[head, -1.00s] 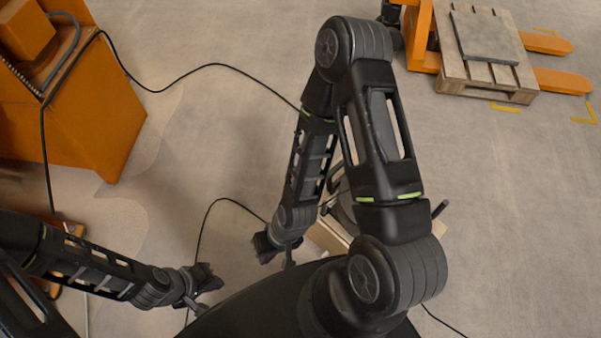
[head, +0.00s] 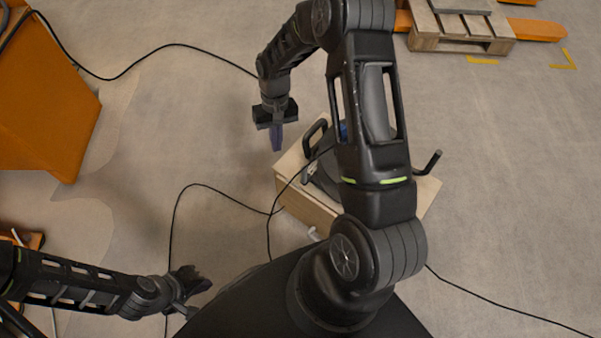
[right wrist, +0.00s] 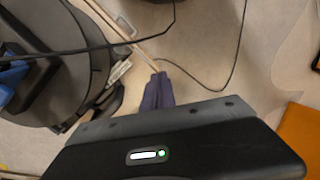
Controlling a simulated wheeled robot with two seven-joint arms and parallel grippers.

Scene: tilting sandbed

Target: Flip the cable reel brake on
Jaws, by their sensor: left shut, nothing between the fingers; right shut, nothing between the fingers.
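The cable reel (head: 325,175) stands on a light wooden box (head: 300,205), mostly hidden behind my right arm in the head view. It shows a black carrying handle, a bit of blue and a crank at its right. In the right wrist view the dark reel (right wrist: 85,62) fills the upper left, with a blue part (right wrist: 14,75) at the edge. I cannot make out the brake lever for sure. My right gripper (head: 278,140) is shut and empty, pointing down just left of the reel; its fingertips (right wrist: 158,90) also show in the right wrist view. My left gripper (head: 195,285) is shut and empty at lower left.
A black cable (head: 190,190) runs over the floor to the reel, and another stretch lies at lower right. An orange machine (head: 45,100) stands at left. A wooden pallet (head: 455,38) on an orange pallet truck is at top right.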

